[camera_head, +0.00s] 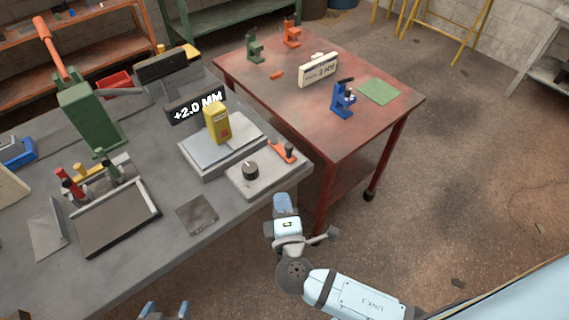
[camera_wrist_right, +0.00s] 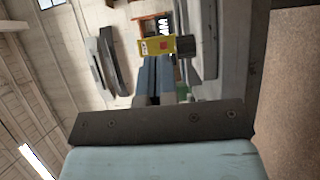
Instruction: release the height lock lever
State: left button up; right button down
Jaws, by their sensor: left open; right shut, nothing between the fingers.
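An orange-red lever (camera_head: 284,150) sits on a small grey plate (camera_head: 263,181) at the right edge of the grey bench. I take the orange-red lever to be the height lock lever. My right gripper (camera_head: 284,197) is just off the bench edge, in front of the lever and apart from it. In the right wrist view its fingers (camera_wrist_right: 156,78) are shut and empty, pointing toward a yellow block (camera_wrist_right: 157,45). My left gripper (camera_head: 165,309) is open at the bottom edge, only partly in view.
The yellow block stands on a grey platform (camera_head: 205,157) behind the plate. A "+2.0 MM" display (camera_head: 196,107) is behind it. A tool tray (camera_head: 115,228) and green press (camera_head: 90,117) are at left. A red table (camera_head: 345,140) stands beyond the bench.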

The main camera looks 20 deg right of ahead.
jog(key=w+p, duration=0.1)
jog(key=w, duration=0.2)
jog(key=w+d, duration=0.1)
jog(key=w, duration=0.3)
jog(key=w+d+p, duration=0.1)
jog(key=w, duration=0.2)
jog(key=shift+w+r+p, duration=0.2)
jog(key=shift+p, duration=0.1)
jog(key=shift+w+d+p, duration=0.2)
jog(key=shift+w+d, duration=0.1)
jog(key=shift+d, duration=0.25)
jog(key=shift+w+d+p, duration=0.2)
jog(key=shift+w+d, duration=0.05)
jog(key=shift+d, duration=0.25)
jog(key=shift+w+d+f, duration=0.2)
jog(key=shift+w+d, duration=0.1)
jog(key=shift+d, duration=0.2)
